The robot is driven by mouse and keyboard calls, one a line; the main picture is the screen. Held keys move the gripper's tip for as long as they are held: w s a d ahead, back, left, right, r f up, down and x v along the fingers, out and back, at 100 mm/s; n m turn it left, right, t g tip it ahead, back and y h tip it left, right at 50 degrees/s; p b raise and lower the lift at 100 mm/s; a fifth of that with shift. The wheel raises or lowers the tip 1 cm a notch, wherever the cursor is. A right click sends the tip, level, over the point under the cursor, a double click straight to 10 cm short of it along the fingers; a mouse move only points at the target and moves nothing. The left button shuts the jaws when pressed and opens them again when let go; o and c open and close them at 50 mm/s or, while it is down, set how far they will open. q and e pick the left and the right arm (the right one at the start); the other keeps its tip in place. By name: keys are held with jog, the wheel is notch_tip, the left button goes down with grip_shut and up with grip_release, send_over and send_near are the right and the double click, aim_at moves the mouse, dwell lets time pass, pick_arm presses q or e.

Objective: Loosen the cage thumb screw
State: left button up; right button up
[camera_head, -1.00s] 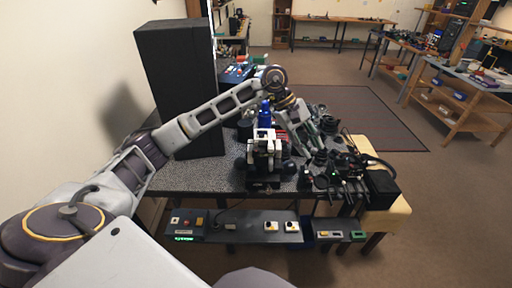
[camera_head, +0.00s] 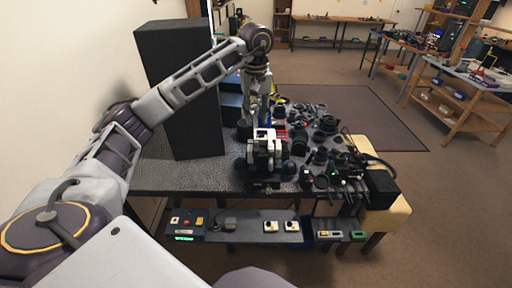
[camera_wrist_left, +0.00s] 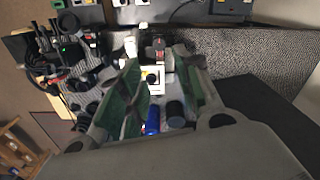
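A white and black rig (camera_head: 264,153) stands at the front middle of the table, and its pale top also shows in the left wrist view (camera_wrist_left: 151,76). I cannot make out the cage thumb screw on it. My left gripper (camera_head: 262,118) points down just behind the rig in the head view and partly hides what is there. In the left wrist view my left gripper (camera_wrist_left: 158,85) has its two green-padded fingers spread apart, with the rig visible beyond and between them. Nothing is held. My right gripper is not in view.
A blue bottle (camera_wrist_left: 153,120) and a dark cylinder (camera_wrist_left: 175,113) stand close to the fingers. Several dark lens parts (camera_head: 325,123) and cables crowd the right of the table (camera_head: 180,178). A tall black box (camera_head: 180,90) stands at left. The front left tabletop is clear.

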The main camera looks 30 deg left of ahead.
pick_arm(q)
jog(key=shift+f, duration=0.15)
send_over(256, 149)
notch_tip(256, 149, down, 5)
jog(key=shift+r+b, duration=0.15)
jog(key=shift+b, duration=0.15)
notch_tip(256, 149, down, 6)
jog(key=shift+a+f, duration=0.1)
jog(key=shift+f, duration=0.05)
jog(key=shift+f+p, duration=0.3)
jog(key=shift+f, duration=0.95)
grip_shut()
jog(key=shift+w, duration=0.1)
